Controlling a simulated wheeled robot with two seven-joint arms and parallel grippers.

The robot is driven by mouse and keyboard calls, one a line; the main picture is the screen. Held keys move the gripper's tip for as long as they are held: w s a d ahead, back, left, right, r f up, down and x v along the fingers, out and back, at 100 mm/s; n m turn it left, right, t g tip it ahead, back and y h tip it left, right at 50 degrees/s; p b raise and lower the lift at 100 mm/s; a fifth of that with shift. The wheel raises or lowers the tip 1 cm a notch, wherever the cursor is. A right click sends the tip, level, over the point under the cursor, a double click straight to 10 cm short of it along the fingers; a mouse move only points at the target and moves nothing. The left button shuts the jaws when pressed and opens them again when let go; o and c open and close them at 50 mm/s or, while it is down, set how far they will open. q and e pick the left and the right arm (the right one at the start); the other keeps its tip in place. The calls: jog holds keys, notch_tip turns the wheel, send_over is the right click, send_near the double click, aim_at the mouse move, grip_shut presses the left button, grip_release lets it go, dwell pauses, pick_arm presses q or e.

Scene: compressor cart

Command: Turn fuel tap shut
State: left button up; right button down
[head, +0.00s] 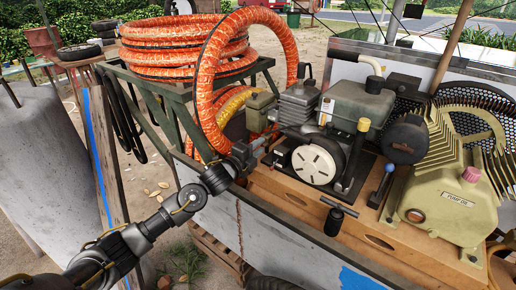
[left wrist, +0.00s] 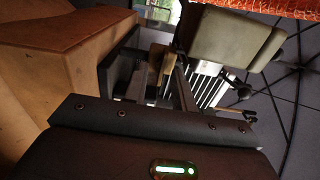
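The engine (head: 315,163) with its pale round starter cover stands on the wooden cart deck. My left gripper (head: 256,149) reaches in from the left, beside the engine's left side and below the small olive box (head: 262,106). In the left wrist view the fingers (left wrist: 152,84) stand apart, with a gap between them. A tan piece (left wrist: 156,58) shows beyond this gap; I cannot tell what it is. The olive box (left wrist: 232,38) and pale metal fins (left wrist: 207,90) are close on the right. I cannot make out the fuel tap clearly in either view. My right gripper is not in view.
Orange hose coils (head: 170,46) lie on a green rack, and one loop hangs down close to my left gripper. A wooden block (left wrist: 60,75) is close on the left in the wrist view. A T-handled tool (head: 336,216) and the pump (head: 448,203) stand on the deck.

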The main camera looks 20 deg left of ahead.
pick_arm(q)
jog(key=shift+s, duration=0.1)
jog(key=v, duration=1)
jog(key=shift+s, duration=0.25)
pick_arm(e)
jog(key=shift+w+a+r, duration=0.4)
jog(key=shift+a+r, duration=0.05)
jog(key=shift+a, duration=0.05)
pick_arm(q)
jog(key=shift+a, duration=0.1)
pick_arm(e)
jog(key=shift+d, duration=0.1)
